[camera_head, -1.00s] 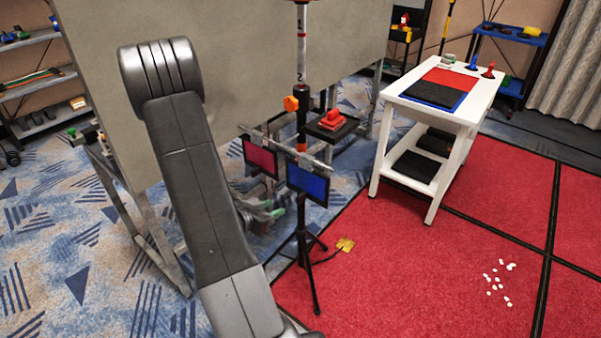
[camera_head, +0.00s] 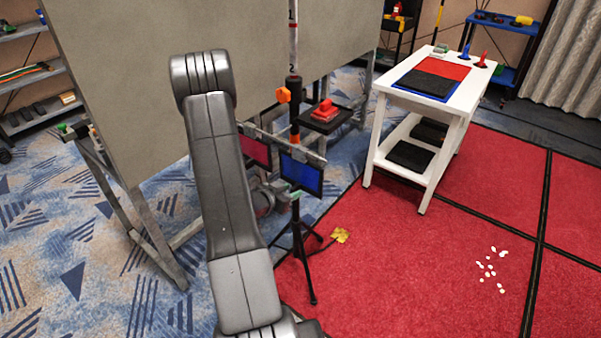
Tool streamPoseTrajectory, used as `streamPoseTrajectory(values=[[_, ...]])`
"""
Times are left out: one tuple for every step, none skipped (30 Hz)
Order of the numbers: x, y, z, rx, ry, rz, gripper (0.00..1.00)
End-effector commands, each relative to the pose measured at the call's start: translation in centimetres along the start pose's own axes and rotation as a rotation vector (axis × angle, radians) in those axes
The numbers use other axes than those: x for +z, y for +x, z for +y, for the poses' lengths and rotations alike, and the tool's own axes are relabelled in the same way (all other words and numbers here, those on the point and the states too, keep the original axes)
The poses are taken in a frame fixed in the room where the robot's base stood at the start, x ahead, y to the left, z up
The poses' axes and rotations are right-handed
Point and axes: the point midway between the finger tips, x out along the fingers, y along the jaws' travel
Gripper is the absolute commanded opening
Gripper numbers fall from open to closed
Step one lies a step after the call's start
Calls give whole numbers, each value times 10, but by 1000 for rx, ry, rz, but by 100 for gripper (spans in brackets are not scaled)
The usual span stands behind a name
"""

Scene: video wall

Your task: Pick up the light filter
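Two framed panels that look like light filters hang from a bar on a tripod stand (camera_head: 294,130): a dark red one (camera_head: 256,152) on the left and a blue one (camera_head: 301,174) on the right. My arm hides part of the red panel's left side. My gripper (camera_head: 288,196) shows small, with greenish finger ends, low beside the stand's pole and just under the blue panel. I cannot tell whether it touches the pole or how wide the fingers are. No filter is seen in it.
A small black shelf on the stand holds a red block (camera_head: 325,110). A white table (camera_head: 455,115) with mats stands at right. Grey panels (camera_head: 120,80) stand behind the stand. A yellow piece (camera_head: 340,235) lies by the tripod feet. Red carpet at front right is mostly clear.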

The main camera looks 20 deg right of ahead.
Motion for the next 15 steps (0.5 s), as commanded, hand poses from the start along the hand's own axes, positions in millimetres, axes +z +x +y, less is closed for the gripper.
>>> streamPoseTrajectory(values=[[-1, 8, 0, 1, 1, 0, 38], [-1, 12, 0, 1, 1, 0, 38], [-1, 16, 0, 1, 2, 1, 38], [-1, 17, 0, 0, 2, 1, 38], [-1, 18, 0, 0, 1, 1, 38], [-1, 18, 0, -1, 1, 1, 38], [-1, 18, 0, -2, 1, 1, 38], [-1, 18, 0, -2, 1, 1, 38], [-1, 18, 0, -2, 1, 1, 38], [-1, 18, 0, -2, 1, 1, 38], [-1, 18, 0, -2, 1, 1, 32], [-1, 18, 0, -2, 1, 1, 24], [-1, 18, 0, -2, 1, 1, 19], [-1, 18, 0, -2, 1, 1, 13], [-1, 18, 0, -2, 1, 1, 5]])
